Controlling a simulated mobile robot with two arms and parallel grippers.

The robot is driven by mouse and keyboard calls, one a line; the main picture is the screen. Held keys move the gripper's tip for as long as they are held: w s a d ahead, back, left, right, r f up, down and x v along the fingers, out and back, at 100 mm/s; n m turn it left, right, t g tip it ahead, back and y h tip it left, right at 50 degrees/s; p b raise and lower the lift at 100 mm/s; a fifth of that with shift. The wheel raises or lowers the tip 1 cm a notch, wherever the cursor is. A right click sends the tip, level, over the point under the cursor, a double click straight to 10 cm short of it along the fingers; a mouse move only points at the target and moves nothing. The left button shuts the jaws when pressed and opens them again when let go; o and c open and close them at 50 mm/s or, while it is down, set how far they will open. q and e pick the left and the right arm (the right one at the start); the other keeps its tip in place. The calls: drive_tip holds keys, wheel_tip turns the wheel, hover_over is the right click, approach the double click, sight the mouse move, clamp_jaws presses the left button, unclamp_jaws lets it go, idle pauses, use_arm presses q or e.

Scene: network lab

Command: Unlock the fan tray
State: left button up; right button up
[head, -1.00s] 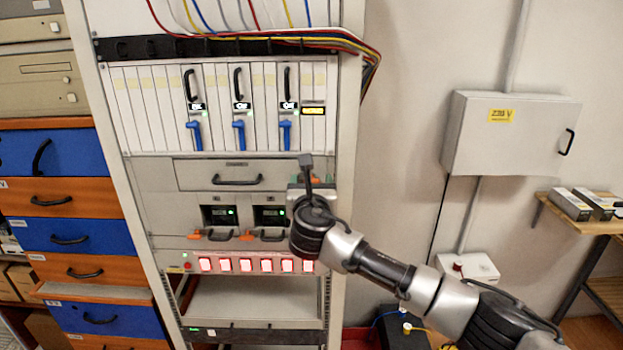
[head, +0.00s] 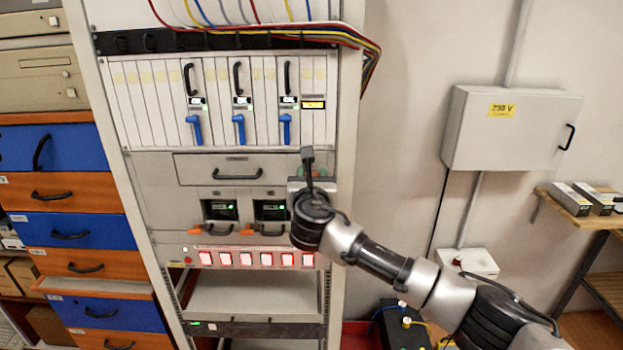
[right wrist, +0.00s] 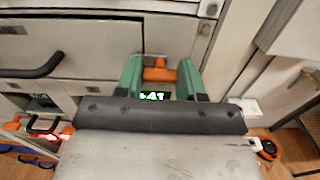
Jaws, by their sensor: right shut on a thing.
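The fan tray (head: 218,166) is a wide grey panel with a black bar handle (head: 237,175) in the rack's middle. Its handle also shows at the left of the right wrist view (right wrist: 30,66). An orange latch (right wrist: 160,74) lies to the right of the tray's handle. My right gripper (right wrist: 158,68) is shut on the orange latch, with a green finger on each side of it. In the head view my right wrist hides most of the latch. My left gripper is in neither current view.
Card modules with blue levers (head: 239,128) fill the rack above the tray. Below it are two units with green displays (head: 220,210), orange-and-black handles and a row of lit red-white switches (head: 246,259). The rack's right post (head: 344,120) stands close to my right wrist.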

drive_tip(key=shift+f, duration=0.1)
drive_tip(key=shift+m+b, duration=4.4)
drive_tip(key=shift+m, duration=4.6)
drive_tip(key=o, duration=0.9)
